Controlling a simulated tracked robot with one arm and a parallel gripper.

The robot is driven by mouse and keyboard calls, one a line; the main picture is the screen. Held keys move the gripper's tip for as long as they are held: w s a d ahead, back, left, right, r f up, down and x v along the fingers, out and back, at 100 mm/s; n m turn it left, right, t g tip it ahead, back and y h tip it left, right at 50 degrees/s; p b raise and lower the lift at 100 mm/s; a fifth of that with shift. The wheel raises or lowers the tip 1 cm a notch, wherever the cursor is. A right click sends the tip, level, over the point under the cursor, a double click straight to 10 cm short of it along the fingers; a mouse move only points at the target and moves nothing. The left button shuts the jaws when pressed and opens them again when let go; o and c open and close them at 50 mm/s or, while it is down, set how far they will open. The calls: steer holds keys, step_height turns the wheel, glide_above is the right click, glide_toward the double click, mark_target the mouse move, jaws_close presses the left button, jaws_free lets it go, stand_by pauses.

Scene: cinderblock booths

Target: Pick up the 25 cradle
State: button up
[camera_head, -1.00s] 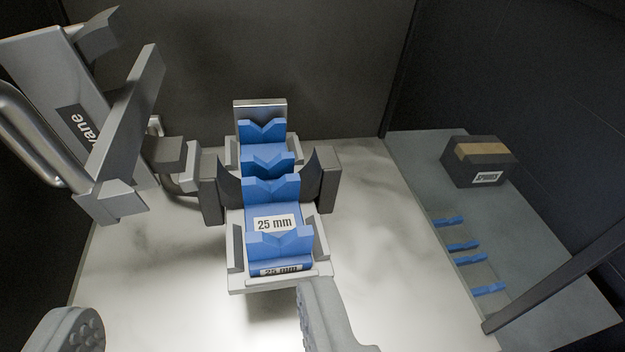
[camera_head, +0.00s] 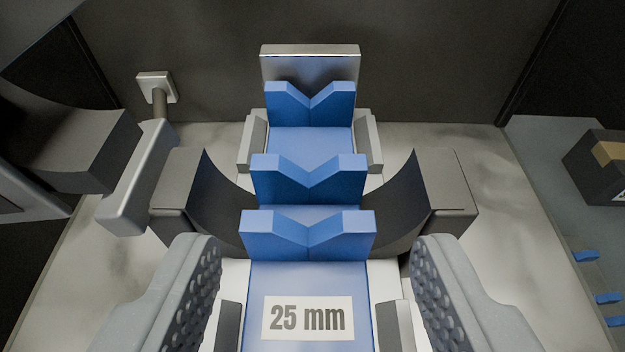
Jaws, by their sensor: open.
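The 25 cradle is a blue piece with V-notched uprights and a white "25 mm" label (camera_head: 308,318). It sits low in the middle of the head camera view, in a grey holder (camera_head: 228,318). My gripper (camera_head: 318,275) is open. Its two grey dimpled fingers stand left and right of the cradle, with a gap on each side. The cradle's near end is cut off by the bottom edge of the picture.
Dark curved jaws (camera_head: 222,185) flank the middle. A grey metal lever (camera_head: 140,180) is at left. A dark box (camera_head: 600,165) and small blue pieces lie on the right bench.

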mark_target(307, 226)
steer(key=shift+a+p+x, duration=0.2)
steer(key=shift+p+x, duration=0.5)
steer(key=shift+x, duration=2.05)
steer(key=shift+f, duration=0.15)
steer(key=shift+c, duration=0.3)
steer(key=c, duration=0.8)
